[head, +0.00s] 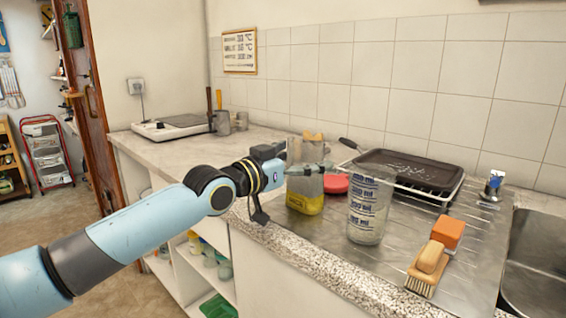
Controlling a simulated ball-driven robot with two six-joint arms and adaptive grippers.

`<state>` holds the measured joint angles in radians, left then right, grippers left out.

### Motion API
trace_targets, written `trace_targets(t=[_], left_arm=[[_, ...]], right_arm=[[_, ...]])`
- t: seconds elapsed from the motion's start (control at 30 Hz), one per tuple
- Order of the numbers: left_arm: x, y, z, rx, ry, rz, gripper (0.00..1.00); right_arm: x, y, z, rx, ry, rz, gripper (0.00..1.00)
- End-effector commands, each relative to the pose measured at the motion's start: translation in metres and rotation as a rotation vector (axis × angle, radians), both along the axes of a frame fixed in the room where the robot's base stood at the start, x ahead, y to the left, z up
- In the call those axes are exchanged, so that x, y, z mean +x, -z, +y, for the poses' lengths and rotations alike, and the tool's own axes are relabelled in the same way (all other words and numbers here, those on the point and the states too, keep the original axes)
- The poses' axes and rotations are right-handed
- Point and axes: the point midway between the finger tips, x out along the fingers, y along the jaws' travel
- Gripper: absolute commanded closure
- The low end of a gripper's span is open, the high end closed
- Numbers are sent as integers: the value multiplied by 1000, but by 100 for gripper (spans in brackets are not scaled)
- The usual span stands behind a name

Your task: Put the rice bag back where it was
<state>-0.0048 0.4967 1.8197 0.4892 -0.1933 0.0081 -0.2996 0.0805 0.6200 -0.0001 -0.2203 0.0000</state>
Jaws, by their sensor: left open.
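No bag is clearly recognisable as rice. A grey, see-through package with a yellow lower part (305,203) stands upright on the counter near its front edge; I cannot tell for certain whether it is the rice bag. My left gripper (318,169) reaches in from the left at the upper part of this package, with its fingers open. The fingers overlap the package in the picture, and I cannot tell whether they touch it. My right gripper is not in view.
A clear measuring cup (368,207) stands close on the right, with a red round thing (335,184) behind. A dark pan (408,170) rests on a rack. A brush (428,268) and orange sponge (448,231) lie near the sink (535,268). The left counter (185,146) has free room.

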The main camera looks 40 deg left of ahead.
Motion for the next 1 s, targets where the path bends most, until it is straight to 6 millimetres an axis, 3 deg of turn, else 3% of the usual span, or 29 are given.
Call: trace_targets(t=[0.4, 0.6, 0.77, 0.87, 0.97, 1.0], left_arm=[[-69, -8, 8, 0, 1, 5, 0], [-96, -6, 11, -1, 3, 5, 0], [-110, -3, 13, -1, 2, 3, 0], [-116, 15, 18, 6, -15, 36, 0], [-127, 66, 31, 24, -64, 141, 0], [-135, 95, 37, 36, -89, 202, 0]], right_arm=[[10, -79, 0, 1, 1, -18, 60], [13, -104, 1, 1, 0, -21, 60], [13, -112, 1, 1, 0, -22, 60], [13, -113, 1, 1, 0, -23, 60], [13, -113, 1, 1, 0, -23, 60], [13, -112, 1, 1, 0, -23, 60]])
